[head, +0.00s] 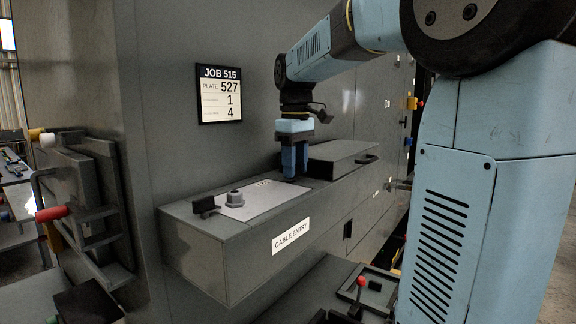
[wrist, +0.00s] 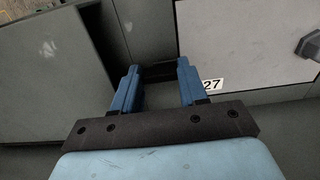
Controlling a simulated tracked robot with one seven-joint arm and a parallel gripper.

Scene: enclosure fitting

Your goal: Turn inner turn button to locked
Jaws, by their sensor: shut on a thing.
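The inner turn button (wrist: 158,72) is a small dark bar between my fingertips in the wrist view, at the edge of the light cover plate. My gripper (head: 294,174) is shut on it, fingers pointing down, at the plate's far right end. In the head view the fingers hide this button. The light plate (head: 262,203) lies on top of the grey cable entry box (head: 215,255) and also shows in the wrist view (wrist: 235,45). A second, black turn button (head: 205,204) is at the plate's left end. Which way the inner button points is hard to tell.
A raised grey lid (head: 342,155) with a dark handle is right of my gripper. A job sign (head: 219,94) hangs on the wall behind. A panel with a red-tipped lever (head: 361,281) lies below right.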

